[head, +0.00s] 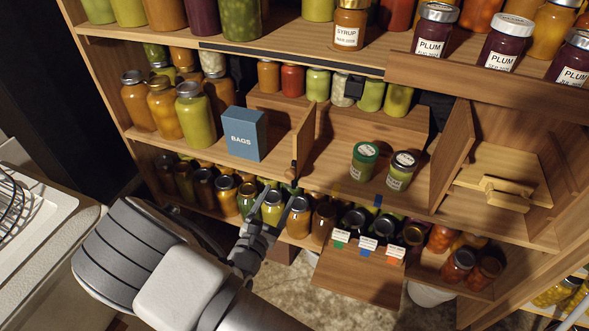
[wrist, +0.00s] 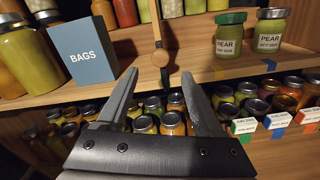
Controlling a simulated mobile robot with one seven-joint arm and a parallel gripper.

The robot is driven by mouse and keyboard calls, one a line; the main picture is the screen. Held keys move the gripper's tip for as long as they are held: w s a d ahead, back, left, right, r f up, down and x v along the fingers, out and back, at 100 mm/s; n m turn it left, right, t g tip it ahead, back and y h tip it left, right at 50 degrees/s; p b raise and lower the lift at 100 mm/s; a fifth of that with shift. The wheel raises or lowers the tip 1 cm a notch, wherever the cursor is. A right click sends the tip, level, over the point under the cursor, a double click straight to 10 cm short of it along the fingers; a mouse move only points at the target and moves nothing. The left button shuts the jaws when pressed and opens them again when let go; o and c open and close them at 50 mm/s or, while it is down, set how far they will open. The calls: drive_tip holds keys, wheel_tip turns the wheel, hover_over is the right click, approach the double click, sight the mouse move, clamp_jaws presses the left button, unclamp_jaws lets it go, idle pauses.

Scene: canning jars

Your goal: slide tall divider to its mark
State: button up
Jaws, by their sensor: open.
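A wooden upright divider (head: 304,137) stands on the middle shelf, right of the blue BAGS box, with a dark knob (head: 293,171) at its front edge. In the wrist view the divider (wrist: 157,28) shows nearly edge-on, its knob (wrist: 160,58) just beyond my fingertips. My gripper (head: 278,193) is open and empty in front of the shelf, below the knob and apart from it; its spread fingers also show in the wrist view (wrist: 160,75). The shelf's front edge bears a yellow mark (head: 337,190) and a blue mark (head: 378,200), both right of the divider.
The BAGS box (head: 245,134) stands left of the divider. Two pear jars, green-lidded (head: 364,161) and dark-lidded (head: 401,170), stand to its right near the front edge. Another upright panel (head: 452,155) stands further right. Jars crowd the shelf below. Bare shelf lies between divider and pear jars.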

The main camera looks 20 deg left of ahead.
drive_tip(key=b, duration=0.2)
hover_over(294, 188)
drive_tip(key=shift+w+a, duration=0.15)
drive_tip(key=shift+w, duration=0.2)
clamp_jaws()
idle(1.2)
